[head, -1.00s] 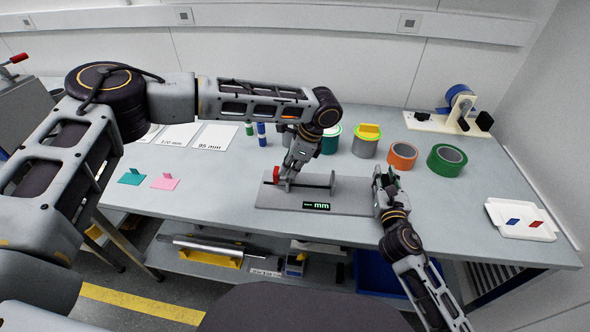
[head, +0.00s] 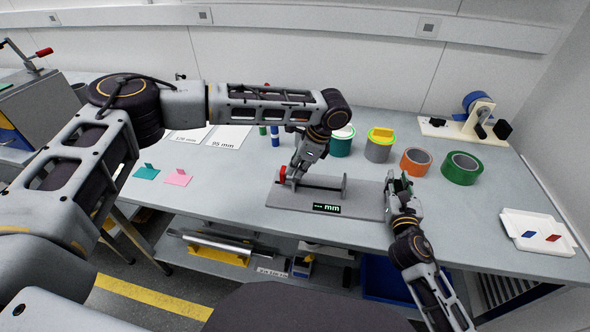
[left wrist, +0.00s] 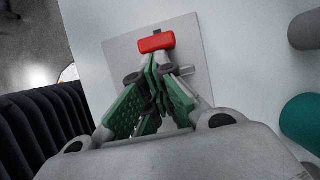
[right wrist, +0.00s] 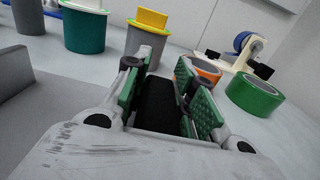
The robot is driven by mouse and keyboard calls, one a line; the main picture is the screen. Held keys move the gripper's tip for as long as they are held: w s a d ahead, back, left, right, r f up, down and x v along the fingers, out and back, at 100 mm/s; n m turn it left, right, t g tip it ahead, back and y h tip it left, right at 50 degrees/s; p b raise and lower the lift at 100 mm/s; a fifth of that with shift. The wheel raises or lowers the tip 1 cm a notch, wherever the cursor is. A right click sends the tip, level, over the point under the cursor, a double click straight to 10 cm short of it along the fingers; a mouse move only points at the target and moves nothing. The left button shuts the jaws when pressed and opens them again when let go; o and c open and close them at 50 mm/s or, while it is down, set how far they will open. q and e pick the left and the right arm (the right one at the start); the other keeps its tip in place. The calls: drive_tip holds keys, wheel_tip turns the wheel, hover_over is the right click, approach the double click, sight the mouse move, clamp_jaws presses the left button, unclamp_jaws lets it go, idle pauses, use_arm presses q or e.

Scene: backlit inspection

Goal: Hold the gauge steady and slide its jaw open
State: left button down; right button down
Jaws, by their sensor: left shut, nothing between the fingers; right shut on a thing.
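The gauge is a grey base plate (head: 360,207) with a dark rail (head: 322,187), a red jaw piece (head: 283,174) at its left end and a display (head: 326,208) reading dashes and "mm". My left gripper (head: 294,178) is shut and empty beside the red piece. In the left wrist view its green-padded fingers (left wrist: 158,75) point at the red piece (left wrist: 157,42); whether they touch it I cannot tell. My right gripper (head: 399,181) is at the plate's right end.
A white tray (head: 515,222) lies right, teal and pink pieces (head: 178,178) left.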

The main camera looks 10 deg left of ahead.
use_arm(q)
drive_tip(key=shift+d, duration=0.45)
use_arm(e)
drive_tip(key=shift+f, duration=0.2)
use_arm(q)
drive_tip(key=d, duration=0.2)
drive_tip(key=shift+d, duration=0.4)
drive_tip(key=v, duration=1)
use_arm(e)
drive_tip(key=c, duration=1.1)
unclamp_jaws()
drive_tip(key=shift+r, duration=0.1)
drive_tip(key=shift+s+d, duration=0.2)
drive_tip(key=shift+s, duration=2.8)
drive_tip(key=shift+s+d, duration=0.15)
drive_tip(key=shift+s, duration=2.8)
